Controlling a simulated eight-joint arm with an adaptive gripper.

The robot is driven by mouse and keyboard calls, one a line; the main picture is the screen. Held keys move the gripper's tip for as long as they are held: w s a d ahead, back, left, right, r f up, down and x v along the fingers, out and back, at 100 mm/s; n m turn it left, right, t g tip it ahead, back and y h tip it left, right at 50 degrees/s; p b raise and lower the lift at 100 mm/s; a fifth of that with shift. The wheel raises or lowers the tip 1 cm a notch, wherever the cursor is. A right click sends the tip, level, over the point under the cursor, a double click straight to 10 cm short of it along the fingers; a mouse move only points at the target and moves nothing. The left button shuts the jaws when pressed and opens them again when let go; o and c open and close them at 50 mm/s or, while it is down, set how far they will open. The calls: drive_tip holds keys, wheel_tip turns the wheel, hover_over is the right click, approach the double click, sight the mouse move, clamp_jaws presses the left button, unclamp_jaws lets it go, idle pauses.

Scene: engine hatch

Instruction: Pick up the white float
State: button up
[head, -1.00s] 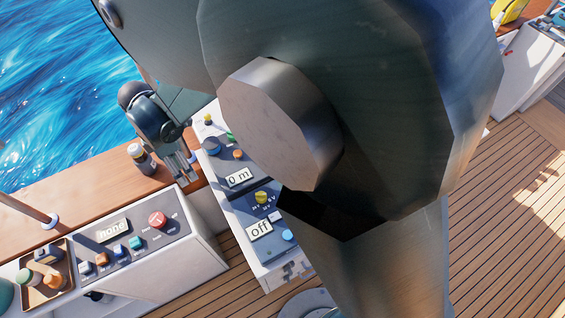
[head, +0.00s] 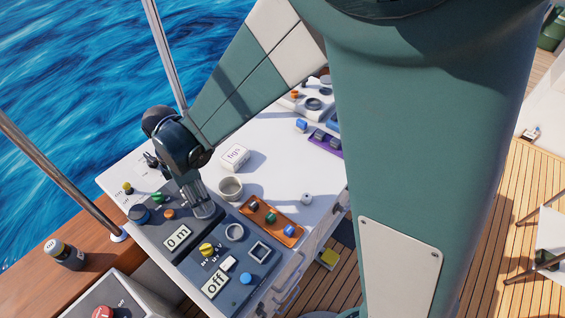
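I cannot tell for certain which thing is the white float. A small whitish piece (head: 306,199) with a dark spot lies on the white worktop (head: 285,170), right of an orange tray. My gripper (head: 204,210) points down over the dark control panel, close to the "0 m" display. Its fingers are small and seen from behind, so I cannot tell whether they are open or hold anything.
The orange tray (head: 271,222) holds several small coloured pieces. A white labelled box (head: 235,157) stands behind the cup. Metal rail posts (head: 166,52) rise at the sea side.

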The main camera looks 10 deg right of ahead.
drive_tip(key=w+d+m+b, duration=0.1)
drive_tip(key=w+d+m, duration=0.1)
drive_tip(key=d, duration=0.8)
drive_tip(key=w+d+m, duration=0.2)
drive_tip(key=d, duration=0.7)
drive_tip(key=m+b, duration=0.1)
drive_tip(key=m, duration=0.2)
hover_over(307, 196)
drive_tip(key=shift+w+a+t+y, duration=0.3)
drive_tip(key=shift+t+y, duration=0.1)
drive_tip(key=shift+s+d+f+m, duration=0.2)
drive_tip(key=shift+d+m, duration=0.1)
drive_tip(key=shift+d, duration=0.15)
drive_tip(key=shift+f, duration=0.1)
drive_tip(key=shift+f+b, duration=0.3)
drive_tip(key=shift+f, duration=0.9)
drive_tip(key=shift+s+a+f+b, duration=0.1)
drive_tip(key=shift+f+b, duration=0.15)
drive_tip(key=shift+f, duration=1.05)
drive_tip(key=shift+a+f+b, duration=0.1)
drive_tip(key=shift+f+b, duration=0.15)
drive_tip(key=shift+f, duration=1.05)
